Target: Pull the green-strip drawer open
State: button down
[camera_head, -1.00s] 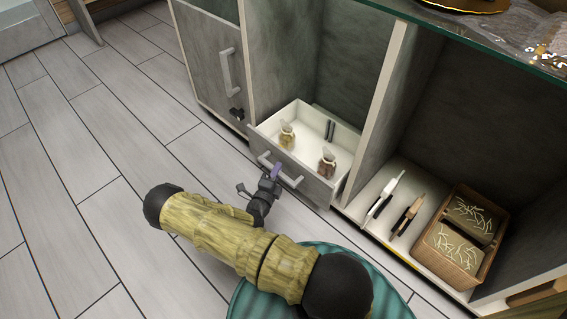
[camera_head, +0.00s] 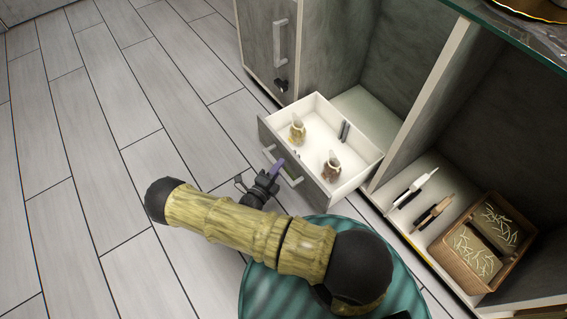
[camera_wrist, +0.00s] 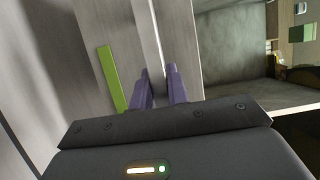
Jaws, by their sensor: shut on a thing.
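The drawer (camera_head: 312,187) stands well out of the cabinet, its white inside showing. Its grey front carries a pale bar handle (camera_head: 292,181). My gripper (camera_head: 277,168) has its purple fingers shut on this handle. In the wrist view, the fingers (camera_wrist: 158,88) sit on either side of the handle bar (camera_wrist: 156,45). The green strip (camera_wrist: 112,80) shows on the drawer front beside the handle, left of the fingers. The strip is not clear in the head view.
Two small jars (camera_head: 297,129) (camera_head: 332,166) stand in the drawer, with a dark divider piece (camera_head: 344,131) behind. On the right, an open compartment holds a wicker basket (camera_head: 462,265) and pen-like items (camera_head: 432,213). A closed door with a handle (camera_head: 280,43) is at left. Floor on the left is clear.

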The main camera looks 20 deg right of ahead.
jog(key=shift+s+f, duration=0.1)
jog(key=c, duration=1.4)
grip_release()
jog(key=shift+o, duration=0.2)
jog(key=p+v, duration=0.5)
jog(key=v, duration=1.2)
jog(key=shift+s, duration=0.2)
jog(key=shift+a, duration=0.1)
